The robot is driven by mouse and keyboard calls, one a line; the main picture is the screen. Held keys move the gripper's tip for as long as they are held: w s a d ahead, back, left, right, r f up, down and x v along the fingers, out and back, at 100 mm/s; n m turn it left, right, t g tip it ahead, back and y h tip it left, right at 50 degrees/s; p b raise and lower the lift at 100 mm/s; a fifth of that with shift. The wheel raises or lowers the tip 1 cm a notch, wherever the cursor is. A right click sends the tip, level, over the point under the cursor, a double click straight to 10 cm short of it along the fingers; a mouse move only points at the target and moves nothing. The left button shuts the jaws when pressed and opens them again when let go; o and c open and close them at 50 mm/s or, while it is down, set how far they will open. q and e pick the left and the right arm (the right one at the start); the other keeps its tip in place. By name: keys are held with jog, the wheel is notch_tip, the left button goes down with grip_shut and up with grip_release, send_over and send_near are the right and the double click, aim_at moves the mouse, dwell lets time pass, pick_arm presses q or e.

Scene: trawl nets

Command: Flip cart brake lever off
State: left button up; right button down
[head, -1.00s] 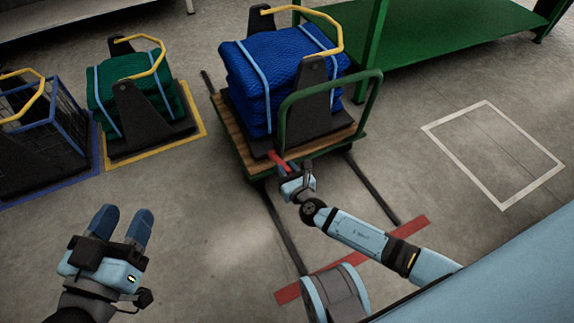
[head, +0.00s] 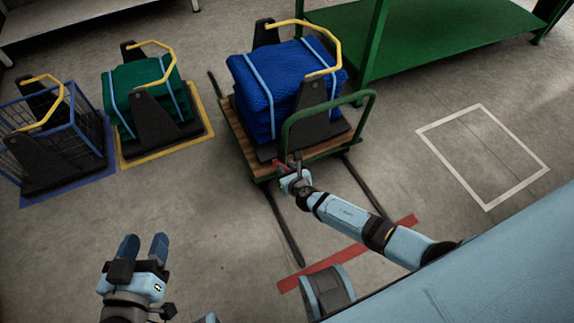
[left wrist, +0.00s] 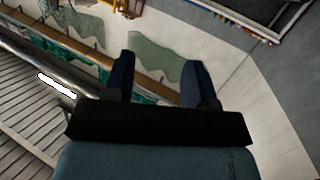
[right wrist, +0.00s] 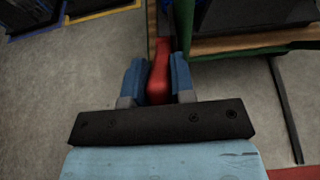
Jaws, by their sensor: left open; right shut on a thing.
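The cart (head: 240,137) has a wooden deck, a green frame and a green push handle (head: 368,105). It carries a bundle of blue netting (head: 262,82) in a dark cradle. The red brake lever (head: 279,164) is at the cart's near edge. In the right wrist view the red lever (right wrist: 159,75) lies between the blue fingers of my right gripper (right wrist: 158,85), which is shut on it. In the head view my right gripper (head: 287,172) is at the cart's near edge. My left gripper (head: 143,248) is open and empty, well away from the cart at the lower left.
Dark rails (head: 285,228) run on the floor from the cart to a red floor stripe (head: 345,255). Green netting (head: 150,95) and a blue-framed mesh crate (head: 75,130) stand at the left. A green table (head: 430,50) stands behind. A white-outlined floor area (head: 482,155) is empty.

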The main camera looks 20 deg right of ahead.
jog(key=r+p, duration=0.1)
jog(key=p, duration=0.2)
jog(key=shift+w+r+g, duration=0.35)
jog(key=shift+g, duration=0.05)
jog(key=shift+w+r+p, duration=0.1)
jog(key=shift+w+p, duration=0.05)
jog(key=shift+p, duration=0.65)
jog(key=w+g+p, duration=0.1)
jog(key=p, duration=0.3)
jog(key=shift+r+g, duration=0.1)
jog(key=shift+g, duration=0.3)
pick_arm(q)
jog(key=s+a+f+g+y, duration=0.1)
jog(key=a, duration=0.1)
jog(key=s+a+f+g+y, duration=0.1)
jog(key=f+g, duration=0.1)
jog(key=shift+s+a+f+g+y+p, duration=0.25)
jog(key=shift+s+a+g+y+p, duration=0.05)
jog(key=shift+s+a+p, duration=0.05)
pick_arm(e)
jog(key=shift+w, duration=0.1)
